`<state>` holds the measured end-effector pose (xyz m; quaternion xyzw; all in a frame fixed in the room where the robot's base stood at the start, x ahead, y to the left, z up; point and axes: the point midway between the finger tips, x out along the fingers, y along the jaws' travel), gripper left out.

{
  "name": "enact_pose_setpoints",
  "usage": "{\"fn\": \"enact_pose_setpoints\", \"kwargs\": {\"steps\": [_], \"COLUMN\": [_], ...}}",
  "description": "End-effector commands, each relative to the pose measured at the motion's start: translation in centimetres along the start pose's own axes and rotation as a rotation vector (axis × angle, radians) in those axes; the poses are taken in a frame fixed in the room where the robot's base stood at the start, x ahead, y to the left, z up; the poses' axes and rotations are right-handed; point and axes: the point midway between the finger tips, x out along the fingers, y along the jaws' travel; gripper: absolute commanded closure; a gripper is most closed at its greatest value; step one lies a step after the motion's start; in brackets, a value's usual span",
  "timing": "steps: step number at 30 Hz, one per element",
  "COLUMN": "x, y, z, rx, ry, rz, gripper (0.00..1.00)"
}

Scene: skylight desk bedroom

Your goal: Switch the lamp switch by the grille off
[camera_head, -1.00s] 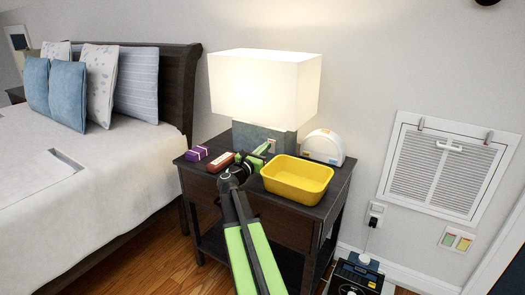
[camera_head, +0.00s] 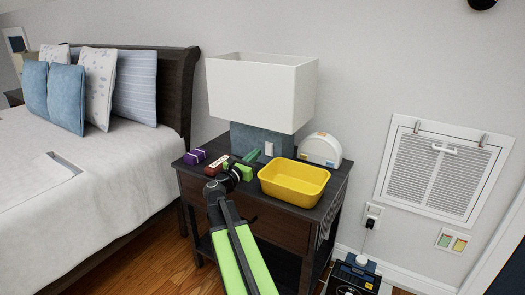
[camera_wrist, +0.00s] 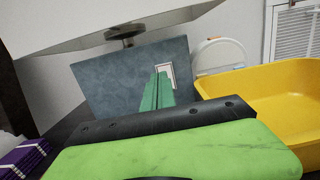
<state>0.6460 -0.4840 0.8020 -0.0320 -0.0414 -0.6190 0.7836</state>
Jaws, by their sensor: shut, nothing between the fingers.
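The bedside lamp has a white box shade (camera_head: 262,92) and a blue-grey base (camera_head: 243,137); its shade is unlit. A small pale switch plate (camera_head: 269,149) is on the front of the base. It also shows in the wrist view (camera_wrist: 171,70), partly hidden behind my fingertips. My gripper (camera_head: 257,150) is shut and empty, its green fingers pointing at the base just in front of the switch. Whether the fingertips touch it I cannot tell. In the wrist view my gripper (camera_wrist: 160,78) overlaps the plate's lower left. The wall grille (camera_head: 437,172) is to the right.
A yellow tub (camera_head: 294,197) stands right of my gripper on the dark nightstand (camera_head: 266,228). A white rounded object (camera_head: 321,150) is behind it. A purple box (camera_head: 195,157) and a red block (camera_head: 218,166) lie left. A two-part wall plate (camera_head: 453,241) is below the grille.

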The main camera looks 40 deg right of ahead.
Motion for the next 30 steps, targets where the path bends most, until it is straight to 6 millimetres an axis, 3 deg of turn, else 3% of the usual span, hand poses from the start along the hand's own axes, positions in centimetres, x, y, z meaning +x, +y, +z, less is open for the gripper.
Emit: {"fn": "enact_pose_setpoints", "kwargs": {"steps": [1,6,12,30], "x": [-1.5,-5.2,-7.5,-7.8], "y": [-0.2,-0.1,-0.1,-0.1], "z": [0.5,1.3,1.8,1.8], "rx": [0.001,0.001,0.001,0.0], "ry": [0.0,0.0,0.0,0.0], "rz": [0.003,0.003,0.001,-0.002], "gripper": [1.0,1.0,1.0,1.0]}}
